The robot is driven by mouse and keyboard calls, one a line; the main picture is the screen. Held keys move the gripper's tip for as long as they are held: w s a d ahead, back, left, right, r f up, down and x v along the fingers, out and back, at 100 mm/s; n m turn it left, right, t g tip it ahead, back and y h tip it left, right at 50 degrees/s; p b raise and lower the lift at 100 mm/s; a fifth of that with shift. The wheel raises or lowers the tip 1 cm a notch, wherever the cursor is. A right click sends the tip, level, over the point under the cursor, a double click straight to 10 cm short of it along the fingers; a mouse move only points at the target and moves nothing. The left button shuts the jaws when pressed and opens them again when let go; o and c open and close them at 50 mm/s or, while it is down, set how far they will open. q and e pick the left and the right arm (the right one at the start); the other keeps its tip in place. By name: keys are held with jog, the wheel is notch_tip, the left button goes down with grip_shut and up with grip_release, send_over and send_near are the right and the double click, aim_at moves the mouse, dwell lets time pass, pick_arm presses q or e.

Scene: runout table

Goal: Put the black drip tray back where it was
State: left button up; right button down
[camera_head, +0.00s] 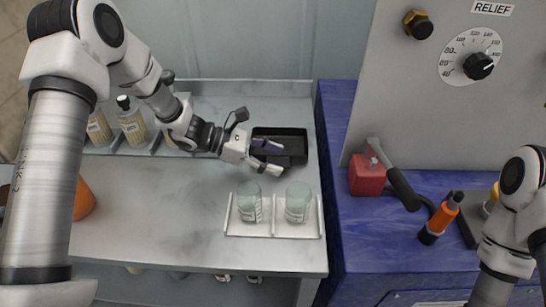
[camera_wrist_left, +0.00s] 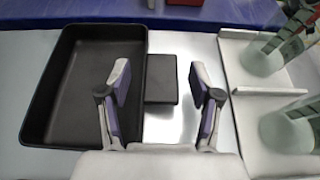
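The black drip tray (camera_head: 292,150) lies flat and empty on the light runout table (camera_head: 165,205), near its right back corner. In the left wrist view the tray (camera_wrist_left: 62,92) fills the left side, with a flat dark tab (camera_wrist_left: 160,78) on its right wall. My left gripper (camera_head: 273,158) is at the tray's near side in the head view. In the left wrist view its open fingers (camera_wrist_left: 160,85) stand on either side of the tab, with a gap to each; I cannot tell their height above it. My right arm shows at the right edge; its gripper is out of view.
A white holder (camera_head: 272,236) with two glass beakers (camera_head: 249,203) (camera_head: 298,203) stands just in front of the tray. Bottles (camera_head: 133,125) stand at the back left. A blue bench (camera_head: 350,235) with a red block (camera_head: 367,177) adjoins on the right. The table's middle is clear.

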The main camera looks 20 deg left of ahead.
pick_arm(q)
jog(key=shift+r, duration=0.25)
jog(key=p+v, duration=0.1)
jog(key=v, duration=1)
jog(key=shift+s+a, duration=0.15)
jog(key=shift+a, duration=0.35)
